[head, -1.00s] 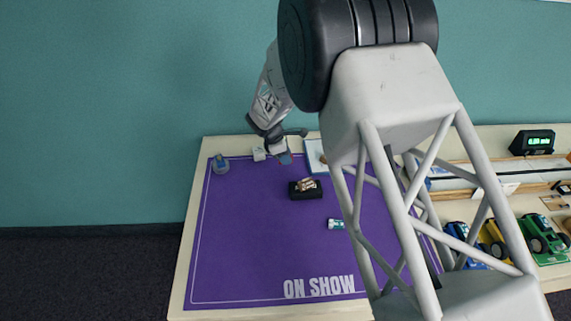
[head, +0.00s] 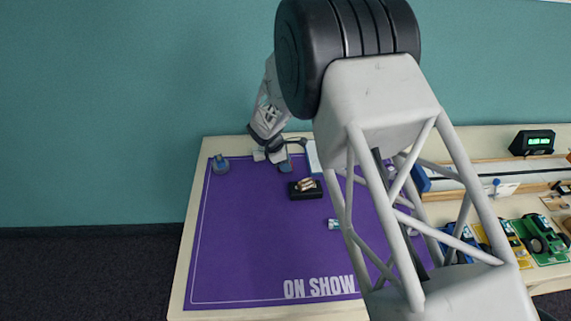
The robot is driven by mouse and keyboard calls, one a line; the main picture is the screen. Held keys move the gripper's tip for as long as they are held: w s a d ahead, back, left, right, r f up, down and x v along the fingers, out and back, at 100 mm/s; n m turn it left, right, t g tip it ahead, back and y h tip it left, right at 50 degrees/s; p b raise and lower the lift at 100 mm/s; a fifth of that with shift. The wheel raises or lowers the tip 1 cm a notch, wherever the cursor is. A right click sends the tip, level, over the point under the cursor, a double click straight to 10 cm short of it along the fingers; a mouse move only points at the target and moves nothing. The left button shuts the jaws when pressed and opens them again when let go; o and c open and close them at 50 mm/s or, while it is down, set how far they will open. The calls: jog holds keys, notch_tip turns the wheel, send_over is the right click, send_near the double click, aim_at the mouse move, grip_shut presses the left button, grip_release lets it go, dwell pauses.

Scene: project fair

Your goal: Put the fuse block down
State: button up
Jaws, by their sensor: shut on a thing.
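My gripper (head: 276,150) is at the far edge of the purple mat (head: 260,240), beyond the black box. It is shut on a small pale block, which I take to be the fuse block (head: 277,156). The block is low, close to the table's back edge; I cannot tell whether it touches the surface. The dark fingers hide part of it.
A black box (head: 305,194) holding small copper-and-cream cylinders is on the mat. A grey-blue round object (head: 220,166) stands at the back left corner. A small white-and-teal cylinder (head: 335,224) lies mid-mat. The left and front of the mat are clear.

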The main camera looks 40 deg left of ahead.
jog(key=shift+f, duration=0.1)
jog(key=o, duration=1)
jog(key=v, duration=1.2)
dwell(0.6)
